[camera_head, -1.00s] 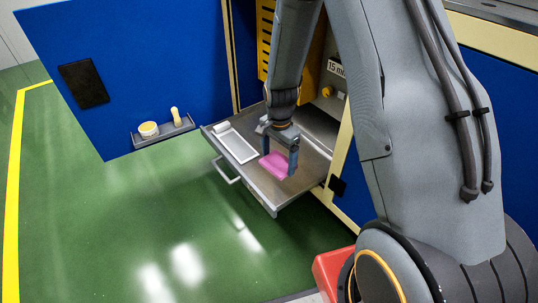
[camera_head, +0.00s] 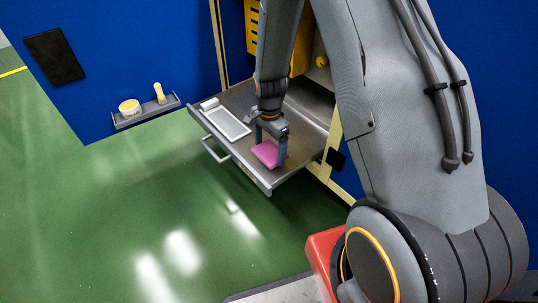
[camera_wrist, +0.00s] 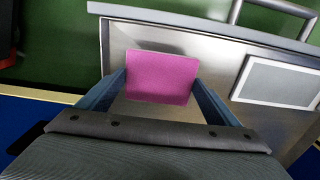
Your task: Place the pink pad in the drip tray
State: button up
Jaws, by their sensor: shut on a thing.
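The pink pad (camera_head: 266,153) is between the fingers of my gripper (camera_head: 270,150), over the right part of the pulled-out metal drawer (camera_head: 238,155). In the wrist view the pad (camera_wrist: 161,78) sits flat between the two blue-grey fingertips of my gripper (camera_wrist: 160,82), which are shut on its sides. I cannot tell whether the pad touches the drawer floor. A shallow tray with a pale rim (camera_head: 226,122), likely the drip tray, lies in the drawer left of the pad. It also shows at the right in the wrist view (camera_wrist: 280,80).
The drawer has a front handle (camera_head: 215,150). A blue door (camera_head: 130,60) at the left carries a small shelf (camera_head: 147,110) with a yellow-topped tub (camera_head: 129,107) and a pale upright object (camera_head: 160,93). Green floor (camera_head: 120,220) is clear in front.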

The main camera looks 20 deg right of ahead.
aim_at(269, 152)
notch_tip(269, 152, down, 3)
jog(key=shift+b, duration=0.55)
jog(key=shift+r, duration=0.1)
jog(key=o, duration=0.9)
